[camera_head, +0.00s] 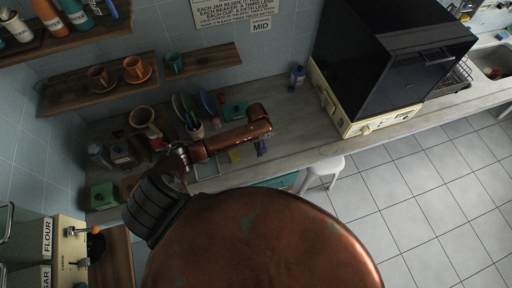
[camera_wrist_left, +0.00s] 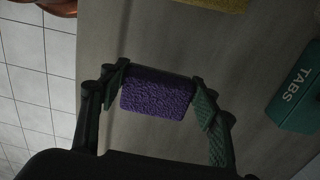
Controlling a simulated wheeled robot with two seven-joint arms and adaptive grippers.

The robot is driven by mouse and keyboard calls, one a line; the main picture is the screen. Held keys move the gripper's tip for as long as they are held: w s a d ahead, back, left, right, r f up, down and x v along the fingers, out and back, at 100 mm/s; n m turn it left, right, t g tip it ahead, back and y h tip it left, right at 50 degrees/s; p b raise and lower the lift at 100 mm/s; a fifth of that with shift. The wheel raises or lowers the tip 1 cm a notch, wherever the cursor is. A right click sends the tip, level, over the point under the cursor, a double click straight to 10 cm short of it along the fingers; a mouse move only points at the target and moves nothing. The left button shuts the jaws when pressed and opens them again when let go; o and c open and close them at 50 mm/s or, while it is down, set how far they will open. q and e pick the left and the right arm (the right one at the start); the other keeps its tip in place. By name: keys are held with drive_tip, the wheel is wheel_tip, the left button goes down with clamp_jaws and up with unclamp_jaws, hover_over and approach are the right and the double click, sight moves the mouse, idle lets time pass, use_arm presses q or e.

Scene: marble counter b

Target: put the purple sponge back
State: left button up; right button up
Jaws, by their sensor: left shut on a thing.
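The purple sponge (camera_wrist_left: 157,94) sits between the two fingers of my left gripper (camera_wrist_left: 158,97) in the left wrist view, with its textured face showing. My left gripper is shut on it, over the grey counter. In the head view the left gripper (camera_head: 262,143) is small and dark at the end of my copper arm, near the counter's front edge, with a bit of the purple sponge (camera_head: 261,149) showing below it. My right gripper is not in view.
A yellow sponge (camera_head: 234,156) lies on the counter (camera_head: 295,118) just left of my gripper. A green TABS box (camera_wrist_left: 298,92) stands close by. Plates and cups crowd the left; a large dark-fronted appliance (camera_head: 385,60) stands right. A white stool (camera_head: 323,168) is below the edge.

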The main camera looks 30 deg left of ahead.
sight(256, 147)
use_arm(q)
drive_tip(key=shift+w+a+f, duration=0.3)
drive_tip(key=shift+a+f, duration=0.05)
drive_tip(key=shift+f, duration=0.2)
drive_tip(key=shift+w+a+f, duration=0.1)
drive_tip(key=shift+a+f, duration=0.1)
drive_tip(key=shift+f, duration=1.55)
drive_tip(key=shift+f, duration=0.1)
drive_tip(key=o, duration=1.1)
wheel_tip(256, 147, up, 12)
drive_tip(key=shift+r, duration=0.15)
